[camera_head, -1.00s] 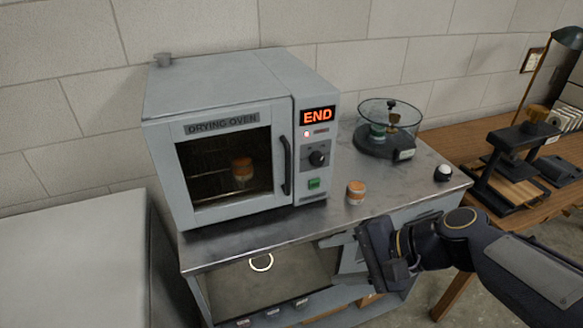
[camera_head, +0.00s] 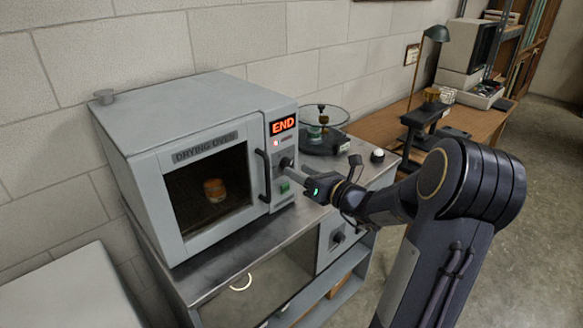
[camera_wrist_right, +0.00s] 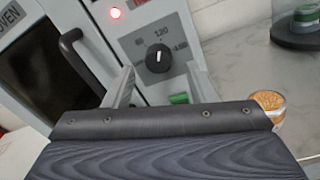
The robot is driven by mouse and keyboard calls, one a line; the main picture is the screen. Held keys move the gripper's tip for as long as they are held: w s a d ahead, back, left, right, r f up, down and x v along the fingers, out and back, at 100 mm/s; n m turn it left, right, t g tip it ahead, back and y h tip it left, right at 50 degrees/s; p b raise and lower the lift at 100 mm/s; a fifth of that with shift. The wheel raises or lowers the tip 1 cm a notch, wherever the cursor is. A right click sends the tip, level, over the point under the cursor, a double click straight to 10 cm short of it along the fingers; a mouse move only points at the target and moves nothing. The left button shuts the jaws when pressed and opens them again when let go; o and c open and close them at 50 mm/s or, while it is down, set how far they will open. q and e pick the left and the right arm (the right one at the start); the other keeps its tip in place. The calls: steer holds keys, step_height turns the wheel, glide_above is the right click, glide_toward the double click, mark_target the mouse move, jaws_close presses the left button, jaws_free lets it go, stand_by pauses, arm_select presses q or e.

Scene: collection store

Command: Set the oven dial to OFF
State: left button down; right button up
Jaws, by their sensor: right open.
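The grey drying oven (camera_head: 190,165) stands on a metal bench, its door shut and its red display (camera_head: 283,125) reading END. The black oven dial (camera_wrist_right: 158,58) shows in the right wrist view with a white pointer mark pointing roughly up; numbers such as 80 and 120 ring it. My left gripper is not in view.
The oven's door handle (camera_head: 264,176) is just left of the dial, and a green switch (camera_head: 285,187) sits below it. An orange-topped jar (camera_wrist_right: 268,103) stands on the bench to the right. A glass desiccator (camera_head: 322,130) stands behind. A jar is inside the oven.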

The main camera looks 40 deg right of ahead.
mark_target(287, 164)
steer(key=shift+w+a, duration=0.15)
steer(key=shift+w, duration=0.6)
steer(key=shift+w+a, duration=0.1)
steer(key=shift+w, duration=0.6)
steer(key=c, duration=1)
steer(key=shift+o, duration=0.2)
steer(key=shift+r+n+h+b, duration=0.1)
steer(key=shift+n+h+b, duration=0.3)
steer(key=shift+n+b, duration=6.1)
steer(key=shift+n+h+b, duration=0.4)
steer(key=shift+n+b, duration=4.7)
steer(key=shift+b, duration=2.65)
